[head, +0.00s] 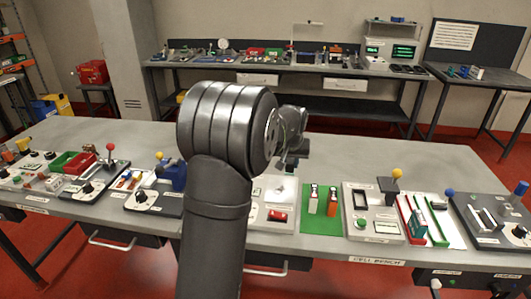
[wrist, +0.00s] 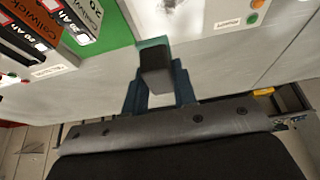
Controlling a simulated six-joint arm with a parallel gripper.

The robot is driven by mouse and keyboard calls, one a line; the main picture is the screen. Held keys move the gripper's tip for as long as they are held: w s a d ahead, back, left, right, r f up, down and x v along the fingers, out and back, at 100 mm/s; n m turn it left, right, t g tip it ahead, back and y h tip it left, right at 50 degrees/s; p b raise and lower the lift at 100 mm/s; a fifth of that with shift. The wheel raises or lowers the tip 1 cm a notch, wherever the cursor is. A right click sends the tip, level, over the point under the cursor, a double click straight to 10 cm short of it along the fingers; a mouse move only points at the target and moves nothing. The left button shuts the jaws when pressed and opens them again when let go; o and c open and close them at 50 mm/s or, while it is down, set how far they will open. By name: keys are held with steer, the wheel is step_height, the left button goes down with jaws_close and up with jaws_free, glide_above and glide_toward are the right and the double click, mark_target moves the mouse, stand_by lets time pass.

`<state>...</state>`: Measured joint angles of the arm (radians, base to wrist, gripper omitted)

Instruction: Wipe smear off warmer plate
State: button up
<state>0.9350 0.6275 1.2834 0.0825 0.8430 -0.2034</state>
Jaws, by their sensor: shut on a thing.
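My gripper (wrist: 156,88) is shut on a dark block with a teal underside (wrist: 155,58), which looks like a wiping pad. In the head view my gripper (head: 291,160) hangs over the bench, behind the warmer station. The pale warmer plate (wrist: 175,14) is at the top of the wrist view, just beyond the pad. It also shows in the head view (head: 284,188), partly hidden by my arm. I cannot tell whether the pad touches the unit's edge. No smear can be made out clearly.
A green mat (head: 316,222) with upright battery cells (head: 332,202) lies right of the warmer; labelled cells (wrist: 75,18) show at the wrist view's upper left. A red part (head: 277,216) sits at the warmer's front. Bare bench (head: 350,160) lies behind the stations.

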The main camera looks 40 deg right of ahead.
steer(key=shift+s+d+f, duration=0.3)
steer(key=shift+s, duration=0.05)
steer(key=shift+f, duration=3.15)
steer(key=shift+w+a+f, duration=0.6)
steer(key=shift+a, duration=0.05)
steer(key=shift+c, duration=0.4)
steer(key=shift+w+a+f, duration=0.1)
steer(key=shift+w+a, duration=1.75)
steer(key=shift+w, duration=0.05)
steer(key=shift+s+d, duration=2.5)
steer(key=shift+s, duration=0.05)
steer(key=shift+a, duration=0.7)
steer(key=shift+w+a, duration=2.15)
steer(key=shift+w, duration=0.05)
steer(key=shift+s+d, duration=2.5)
steer(key=shift+r, duration=4.05)
steer(key=shift+w, duration=0.1)
